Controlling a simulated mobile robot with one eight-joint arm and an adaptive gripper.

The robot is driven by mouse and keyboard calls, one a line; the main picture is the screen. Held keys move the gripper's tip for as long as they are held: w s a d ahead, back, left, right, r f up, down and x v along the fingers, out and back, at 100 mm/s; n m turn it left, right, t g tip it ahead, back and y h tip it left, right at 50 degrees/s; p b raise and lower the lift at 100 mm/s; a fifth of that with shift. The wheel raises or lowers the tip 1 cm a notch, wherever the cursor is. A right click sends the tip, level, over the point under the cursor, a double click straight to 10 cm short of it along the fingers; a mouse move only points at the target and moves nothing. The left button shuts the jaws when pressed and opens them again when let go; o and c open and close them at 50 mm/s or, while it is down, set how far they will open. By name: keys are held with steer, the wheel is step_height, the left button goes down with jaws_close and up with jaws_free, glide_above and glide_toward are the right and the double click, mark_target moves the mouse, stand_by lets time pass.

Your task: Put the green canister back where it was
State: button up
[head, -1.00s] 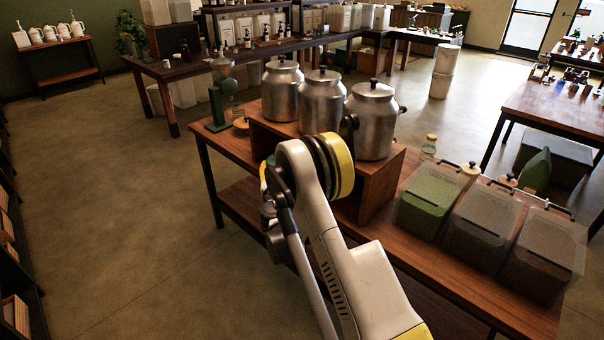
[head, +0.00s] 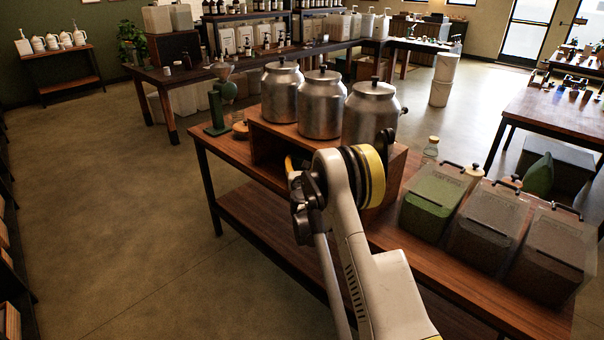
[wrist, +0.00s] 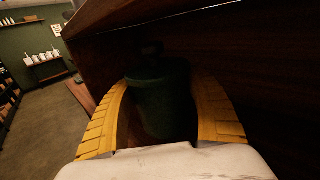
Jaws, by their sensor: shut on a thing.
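The green canister (wrist: 160,100) looks dark in the wrist view and sits between the two yellow fingers of my gripper (wrist: 163,82). The gripper is shut on it. A dark knob or lid part shows at its top. In the head view my arm hides the canister; only a bit of a yellow finger (head: 290,164) shows at the opening of the wooden riser (head: 265,143). In the wrist view dark wood panels (wrist: 240,40) lie above and to the right of the canister. I cannot tell whether its base touches a surface.
Several metal canisters, such as this one (head: 321,105), stand on the riser. The riser stands on a wooden table (head: 222,148). A green grinder (head: 219,110) stands left of it, and lidded bins (head: 436,198) stand to the right. The floor at left is clear.

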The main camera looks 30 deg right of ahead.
step_height(320, 180, down, 4)
steer(key=shift+f+b, duration=0.25)
steer(key=shift+b, duration=0.9)
steer(key=shift+w+d+f+b, duration=0.1)
steer(key=shift+d+f+b, duration=0.05)
steer(key=shift+f+b, duration=0.25)
steer(key=shift+r, duration=0.25)
steer(key=o, duration=1.5)
steer(key=shift+f, duration=0.2)
steer(key=shift+c, duration=0.2)
steer(key=shift+r, duration=0.15)
